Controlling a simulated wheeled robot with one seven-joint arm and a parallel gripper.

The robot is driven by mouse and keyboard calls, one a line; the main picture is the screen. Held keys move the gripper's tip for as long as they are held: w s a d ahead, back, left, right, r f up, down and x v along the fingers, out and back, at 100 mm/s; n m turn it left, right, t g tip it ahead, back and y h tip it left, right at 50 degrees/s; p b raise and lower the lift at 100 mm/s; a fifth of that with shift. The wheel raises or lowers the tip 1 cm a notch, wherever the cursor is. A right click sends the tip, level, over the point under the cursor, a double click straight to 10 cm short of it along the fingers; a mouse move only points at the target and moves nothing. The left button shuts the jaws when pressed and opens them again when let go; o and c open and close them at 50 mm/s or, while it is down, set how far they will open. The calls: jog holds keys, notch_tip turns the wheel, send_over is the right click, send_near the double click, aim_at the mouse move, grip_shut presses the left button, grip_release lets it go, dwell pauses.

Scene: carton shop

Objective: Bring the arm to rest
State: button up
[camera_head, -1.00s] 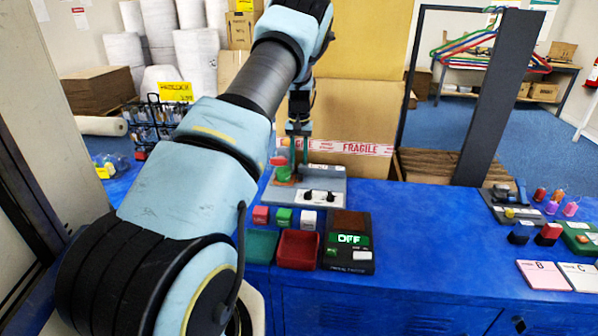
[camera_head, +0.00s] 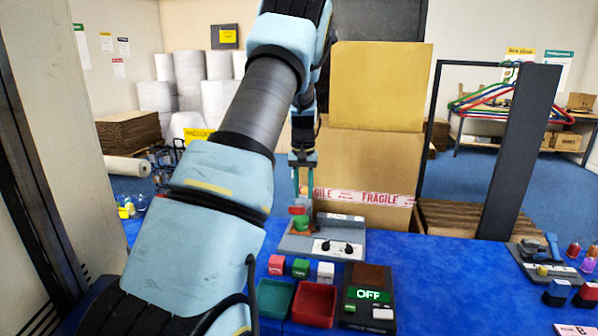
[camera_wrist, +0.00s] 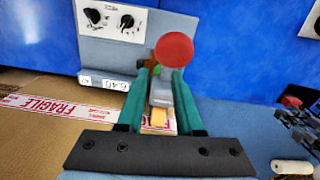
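My gripper (camera_head: 303,190) points down in front of the large carton, above the back of a grey panel (camera_head: 345,233) with two black knobs. In the wrist view its two teal fingers (camera_wrist: 164,85) stand apart, so it looks open. A narrow grey piece with a yellowish end shows between them; I cannot tell whether the fingers touch it. A red round top (camera_wrist: 174,50) shows just past the fingertips. In the head view a red piece (camera_head: 297,210) over a green one (camera_head: 302,223) stands at the panel's left, close below the fingers.
The blue bench (camera_head: 440,270) carries a green tray (camera_head: 274,297), a red tray (camera_head: 314,304), small blocks and a black device (camera_head: 369,297) showing OFF. An open carton (camera_head: 365,165) marked FRAGILE stands behind. A dark post (camera_head: 520,150) rises to its right. The bench's middle right is clear.

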jog(key=s+a+r, duration=0.1)
jog(key=s+a, duration=0.2)
jog(key=s, duration=0.7)
jog(key=s+a+r+t, duration=0.1)
jog(key=s+a, duration=0.3)
jog(key=s, duration=0.5)
jog(key=s+a+r, duration=0.2)
jog(key=s+a, duration=0.1)
jog(key=s, duration=0.7)
jog(key=shift+s+a+r+n, duration=0.15)
jog(key=shift+s+n, duration=0.2)
jog(key=shift+n, duration=0.05)
